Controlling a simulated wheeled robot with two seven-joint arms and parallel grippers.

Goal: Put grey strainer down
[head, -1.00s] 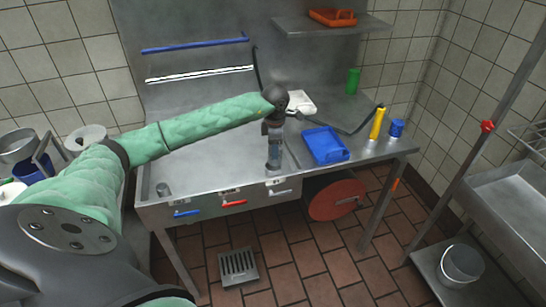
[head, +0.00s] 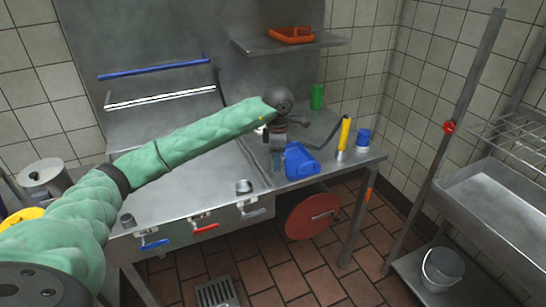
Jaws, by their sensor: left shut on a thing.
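My left gripper (head: 278,160) points down over the right part of the steel counter (head: 190,195), next to the blue container. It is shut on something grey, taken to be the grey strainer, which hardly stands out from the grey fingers. I cannot tell if it touches the counter. A small grey cup-like piece (head: 243,187) sits on the counter just left of the gripper. My right gripper is not in view.
A blue container (head: 301,160), a yellow handle (head: 344,134), a blue jar (head: 363,137) and a green bottle (head: 317,97) stand right of the gripper. An orange tray (head: 292,35) lies on the shelf above. The counter's middle is clear. A bucket (head: 442,268) stands low on the right.

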